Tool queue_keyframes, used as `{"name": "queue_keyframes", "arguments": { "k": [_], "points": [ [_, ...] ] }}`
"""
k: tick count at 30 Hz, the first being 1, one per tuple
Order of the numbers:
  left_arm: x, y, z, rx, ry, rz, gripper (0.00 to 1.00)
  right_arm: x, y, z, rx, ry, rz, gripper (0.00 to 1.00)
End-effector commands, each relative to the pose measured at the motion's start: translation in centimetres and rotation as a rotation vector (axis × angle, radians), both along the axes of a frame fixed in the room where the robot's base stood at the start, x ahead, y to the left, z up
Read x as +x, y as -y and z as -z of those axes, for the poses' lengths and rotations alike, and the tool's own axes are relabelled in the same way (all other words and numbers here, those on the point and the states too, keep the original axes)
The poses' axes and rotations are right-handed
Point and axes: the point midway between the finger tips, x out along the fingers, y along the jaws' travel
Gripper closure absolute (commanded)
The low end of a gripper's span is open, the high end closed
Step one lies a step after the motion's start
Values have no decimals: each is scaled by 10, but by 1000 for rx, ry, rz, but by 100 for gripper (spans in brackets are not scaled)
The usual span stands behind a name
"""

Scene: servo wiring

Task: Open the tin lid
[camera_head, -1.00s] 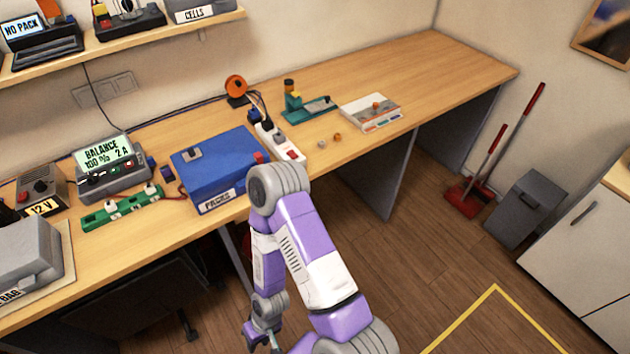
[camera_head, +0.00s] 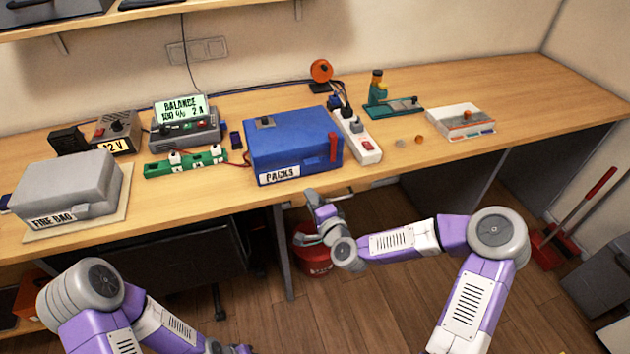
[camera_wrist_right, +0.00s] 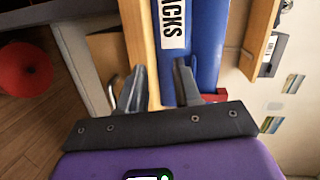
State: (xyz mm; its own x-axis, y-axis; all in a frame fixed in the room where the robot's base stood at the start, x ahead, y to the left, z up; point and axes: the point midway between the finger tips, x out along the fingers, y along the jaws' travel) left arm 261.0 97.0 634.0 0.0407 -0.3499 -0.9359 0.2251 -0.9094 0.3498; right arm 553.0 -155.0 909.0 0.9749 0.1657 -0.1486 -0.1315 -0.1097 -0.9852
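The blue tin (camera_head: 292,143) labelled PACKS stands on the bench with its lid down. A red clasp (camera_head: 333,147) is at its right front, and a small grey piece (camera_head: 265,122) sits on top. My right gripper (camera_head: 328,197) is at the bench's front edge, in front of the tin and apart from it. In the right wrist view the tin (camera_wrist_right: 207,48) lies beyond the open, empty fingers (camera_wrist_right: 158,78), and a bit of red shows by the right finger. My left arm is at the lower left; its gripper (camera_head: 238,349) is barely in the picture at the bottom edge.
A power strip (camera_head: 357,138) stands close to the tin's right side. A green board (camera_head: 186,162) and charger (camera_head: 186,132) are left of it, with a grey case (camera_head: 68,188) further left. The right front bench top is mostly clear.

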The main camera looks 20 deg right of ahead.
Motion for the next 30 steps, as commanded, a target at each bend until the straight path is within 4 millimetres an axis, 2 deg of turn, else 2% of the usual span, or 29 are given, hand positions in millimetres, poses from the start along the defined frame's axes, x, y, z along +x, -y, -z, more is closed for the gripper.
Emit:
{"name": "queue_keyframes", "arguments": {
  "k": [1,3,7,21,30],
  "points": [
    [0,0,11,0,0,0,57,6,14,-9,36,50,47,67],
    [0,0,14,0,0,0,57,10,25,-25,73,99,88,67],
    [0,0,17,0,1,1,57,17,34,-40,104,141,119,67],
    [0,0,25,0,1,1,57,77,29,-40,104,141,118,67],
    [0,0,27,0,1,0,57,89,29,-40,102,139,117,67]
  ]
}}
